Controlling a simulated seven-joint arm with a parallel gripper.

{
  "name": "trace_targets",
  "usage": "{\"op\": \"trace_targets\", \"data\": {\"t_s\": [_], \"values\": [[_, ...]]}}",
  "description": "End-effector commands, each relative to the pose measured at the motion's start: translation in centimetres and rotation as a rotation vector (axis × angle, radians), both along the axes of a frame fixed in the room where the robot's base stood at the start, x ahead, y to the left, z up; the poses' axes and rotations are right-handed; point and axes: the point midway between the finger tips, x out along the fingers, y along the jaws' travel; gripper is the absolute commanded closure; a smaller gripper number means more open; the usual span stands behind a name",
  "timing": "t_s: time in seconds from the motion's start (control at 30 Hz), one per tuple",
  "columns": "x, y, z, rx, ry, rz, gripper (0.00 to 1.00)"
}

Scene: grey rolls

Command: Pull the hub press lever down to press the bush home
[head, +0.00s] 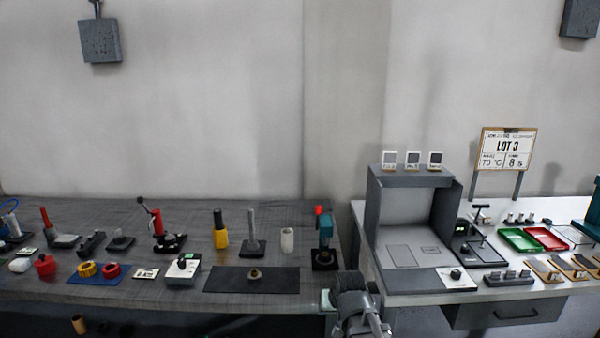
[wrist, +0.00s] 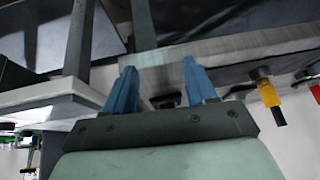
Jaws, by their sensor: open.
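A teal press (head: 326,233) with a red-tipped lever (head: 319,210) stands at the right end of the dark bench; the lever tip is up. A second, red press (head: 157,225) with a black-knobbed lever (head: 141,202) stands further left, its lever also raised. I cannot tell from labels which is the hub press, and no bush is clear inside either. In the wrist view my gripper (wrist: 160,82) has two blue fingers spread apart with nothing between them. In the head view my arm is low at the bench's front right corner, apart from both levers; the fingertips are unclear there.
The dark bench (head: 60,286) carries a black mat (head: 225,280) with a small ring part (head: 254,275), a yellow bottle (head: 221,232), which also shows in the wrist view (wrist: 270,97), and a white cylinder (head: 287,240). A white table with a grey booth (head: 375,215) stands right, across a gap.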

Motion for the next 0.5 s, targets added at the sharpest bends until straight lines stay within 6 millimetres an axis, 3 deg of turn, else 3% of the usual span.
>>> {"op": "trace_targets", "data": {"t_s": [0.2,0.5], "values": [[-3.3,-1.0,-7.3,-0.047,0.159,0.031,0.44],[-8.5,-2.4,-16.4,-0.082,0.360,0.046,0.44]]}}
